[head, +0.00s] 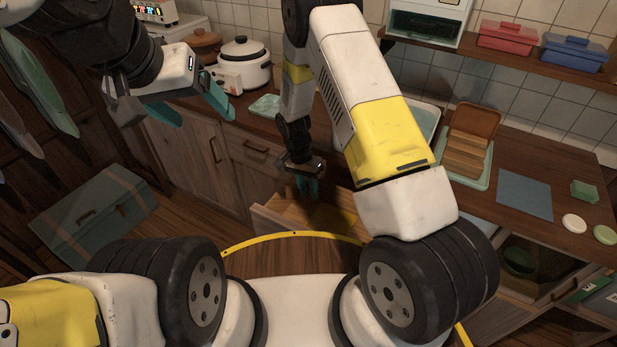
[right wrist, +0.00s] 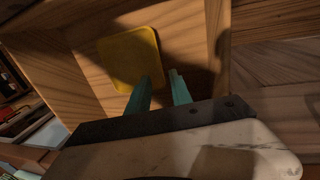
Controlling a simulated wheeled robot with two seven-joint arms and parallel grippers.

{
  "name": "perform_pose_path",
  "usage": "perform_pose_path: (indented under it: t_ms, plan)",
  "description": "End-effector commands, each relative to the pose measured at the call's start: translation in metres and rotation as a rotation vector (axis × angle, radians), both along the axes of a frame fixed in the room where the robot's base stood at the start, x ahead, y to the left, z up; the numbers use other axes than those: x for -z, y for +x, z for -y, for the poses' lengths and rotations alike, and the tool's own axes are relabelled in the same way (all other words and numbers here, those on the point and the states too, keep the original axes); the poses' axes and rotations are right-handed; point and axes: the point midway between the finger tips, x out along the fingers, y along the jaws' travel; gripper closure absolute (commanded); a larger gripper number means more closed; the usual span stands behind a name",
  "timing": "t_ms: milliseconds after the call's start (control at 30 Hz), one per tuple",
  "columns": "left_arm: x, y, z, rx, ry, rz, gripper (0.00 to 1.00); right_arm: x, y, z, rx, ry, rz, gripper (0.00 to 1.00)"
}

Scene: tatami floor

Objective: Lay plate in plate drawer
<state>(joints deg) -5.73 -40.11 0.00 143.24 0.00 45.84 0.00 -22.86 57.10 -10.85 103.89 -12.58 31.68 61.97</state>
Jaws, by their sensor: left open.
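A yellow square plate (right wrist: 130,57) with rounded corners lies on the floor of the open wooden drawer (right wrist: 65,75) in the right wrist view. In the head view the drawer (head: 275,222) is pulled out below the counter, and the plate is dim inside it. My right gripper (head: 307,187) points down over the drawer. Its teal fingers (right wrist: 161,76) are a little apart with nothing visible between them; the plate is beside one fingertip, and I cannot tell whether they touch. My left gripper (head: 195,106) is open and empty at the upper left, away from the drawer.
A rice cooker (head: 243,64) and a brown pot (head: 203,45) stand on the counter. A teal chest (head: 92,220) sits on the floor at left.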

Motion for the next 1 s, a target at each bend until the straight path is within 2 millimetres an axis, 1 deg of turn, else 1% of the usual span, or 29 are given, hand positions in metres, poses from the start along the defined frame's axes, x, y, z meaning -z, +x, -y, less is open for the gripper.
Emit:
perform_pose_path:
  t_ms: [33, 100, 267, 367, 467, 500, 567, 600, 667, 700, 767, 800, 867, 900, 1000]
  plan:
    - [0.000, 0.000, 0.000, 0.000, 0.000, 0.000, 0.25, -0.010, 0.002, -0.002, 0.001, 0.001, 0.003, 0.74]
    - [0.000, 0.000, 0.000, 0.000, 0.000, 0.000, 0.25, -0.019, 0.003, -0.003, 0.001, 0.001, 0.002, 0.74]
    - [0.000, 0.000, 0.000, 0.000, 0.000, 0.000, 0.25, -0.033, 0.004, -0.005, 0.000, 0.002, 0.002, 0.74]
    - [0.000, 0.000, 0.000, 0.000, 0.000, 0.000, 0.25, -0.050, 0.007, -0.004, -0.007, 0.019, 0.013, 0.74]
    - [0.000, 0.000, 0.000, 0.000, 0.000, 0.000, 0.25, -0.083, 0.009, 0.000, -0.027, 0.055, 0.037, 0.74]
    - [0.000, 0.000, 0.000, 0.000, 0.000, 0.000, 0.25, -0.101, 0.009, 0.003, -0.039, 0.073, 0.050, 0.74]
    - [0.000, 0.000, 0.000, 0.000, 0.000, 0.000, 0.25, -0.129, 0.008, 0.007, -0.062, 0.103, 0.071, 0.74]
    - [0.000, 0.000, 0.000, 0.000, 0.000, 0.000, 0.25, -0.148, 0.007, 0.010, -0.079, 0.123, 0.089, 0.74]
    - [0.000, 0.000, 0.000, 0.000, 0.000, 0.000, 0.25, -0.175, 0.003, 0.015, -0.107, 0.151, 0.114, 0.74]
    - [0.000, 0.000, 0.000, 0.000, 0.000, 0.000, 0.25, -0.192, -0.001, 0.019, -0.125, 0.167, 0.131, 0.74]
    - [0.000, 0.000, 0.000, 0.000, 0.000, 0.000, 0.25, -0.218, -0.008, 0.025, -0.154, 0.191, 0.158, 0.74]
    - [0.000, 0.000, 0.000, 0.000, 0.000, 0.000, 0.25, -0.234, -0.013, 0.029, -0.174, 0.205, 0.176, 0.74]
    - [0.000, 0.000, 0.000, 0.000, 0.000, 0.000, 0.25, -0.258, -0.022, 0.035, -0.206, 0.224, 0.208, 0.74]
    - [0.000, 0.000, 0.000, 0.000, 0.000, 0.000, 0.25, -0.272, -0.029, 0.039, -0.227, 0.236, 0.229, 0.74]
    - [0.000, 0.000, 0.000, 0.000, 0.000, 0.000, 0.25, -0.307, -0.048, 0.049, -0.284, 0.259, 0.282, 0.74]
